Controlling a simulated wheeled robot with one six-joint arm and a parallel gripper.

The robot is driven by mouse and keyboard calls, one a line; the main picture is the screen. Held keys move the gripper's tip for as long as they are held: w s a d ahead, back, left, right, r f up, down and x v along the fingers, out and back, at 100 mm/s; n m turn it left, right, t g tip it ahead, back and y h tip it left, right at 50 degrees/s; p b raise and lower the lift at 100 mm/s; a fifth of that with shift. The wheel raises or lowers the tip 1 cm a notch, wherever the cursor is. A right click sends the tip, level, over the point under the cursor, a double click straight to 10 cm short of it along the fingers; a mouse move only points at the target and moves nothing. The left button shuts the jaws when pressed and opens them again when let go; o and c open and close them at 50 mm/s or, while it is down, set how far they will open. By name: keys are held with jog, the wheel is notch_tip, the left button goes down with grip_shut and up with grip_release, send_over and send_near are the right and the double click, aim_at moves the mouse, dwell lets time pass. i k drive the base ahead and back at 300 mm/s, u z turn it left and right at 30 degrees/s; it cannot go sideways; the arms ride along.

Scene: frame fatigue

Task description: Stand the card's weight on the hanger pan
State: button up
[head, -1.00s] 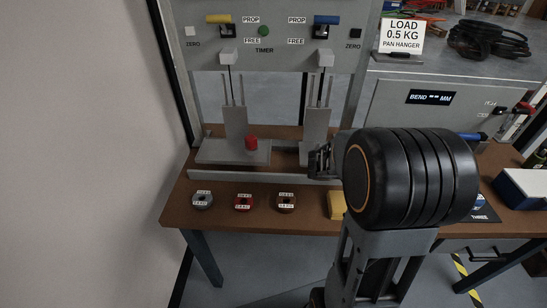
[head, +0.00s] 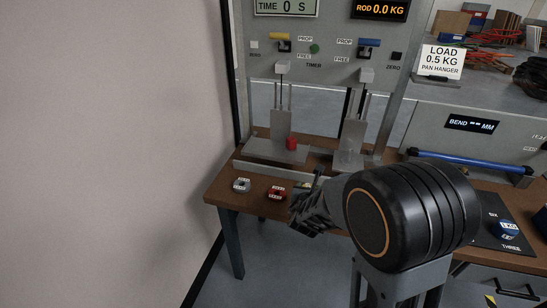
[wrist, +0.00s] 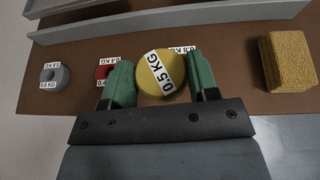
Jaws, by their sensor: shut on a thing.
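My gripper (wrist: 157,80) is shut on a round yellow weight (wrist: 161,70) marked 0.5 KG, between its green finger pads in the wrist view. In the head view my gripper (head: 308,203) is over the bench's front edge, right of the red weight (head: 276,193). A card (head: 440,62) reads LOAD 0.5 KG PAN HANGER. I cannot make out the hanger pan for sure; my arm covers part of the bench.
A grey weight (wrist: 54,76) and the red weight (wrist: 106,72) lie left of the held one; a 0.8 KG label (wrist: 182,50) shows behind it. A yellow sponge-like block (wrist: 286,61) lies right. A blue bar (head: 470,171) and a 1 KG weight (head: 507,229) are farther right.

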aim_at(264, 142)
jog(key=u, duration=0.5)
jog(key=k, duration=1.2)
jog(key=z, duration=0.2)
jog(key=i, duration=1.25)
jog(key=u, duration=0.65)
jog(key=i, duration=0.6)
jog(key=u, duration=0.7)
